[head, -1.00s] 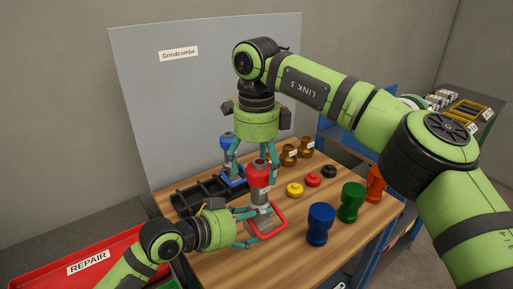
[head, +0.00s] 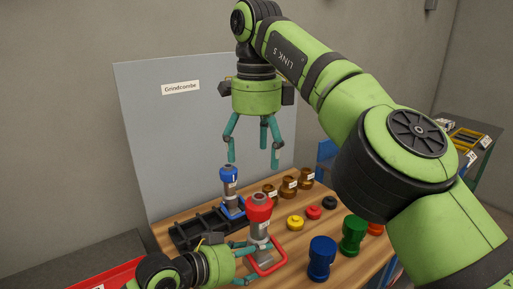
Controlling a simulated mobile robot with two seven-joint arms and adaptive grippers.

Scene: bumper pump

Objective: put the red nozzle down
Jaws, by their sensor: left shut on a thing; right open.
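The red nozzle (head: 259,207) sits upright on top of a grey pump body (head: 262,237) with a red loop-shaped base (head: 279,262), in the middle of the table. My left gripper (head: 252,262) reaches in from the left and is shut on the lower part of this pump. My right gripper (head: 253,158) is open and empty, high above the table and clear of the nozzle. Its fingers point down.
A blue-topped pump (head: 229,183) stands at the black rack (head: 192,235) behind. Brown pots (head: 289,185), small yellow (head: 295,223), red (head: 314,212) and black (head: 330,202) caps, and blue (head: 321,258) and green (head: 352,235) pieces stand on the right.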

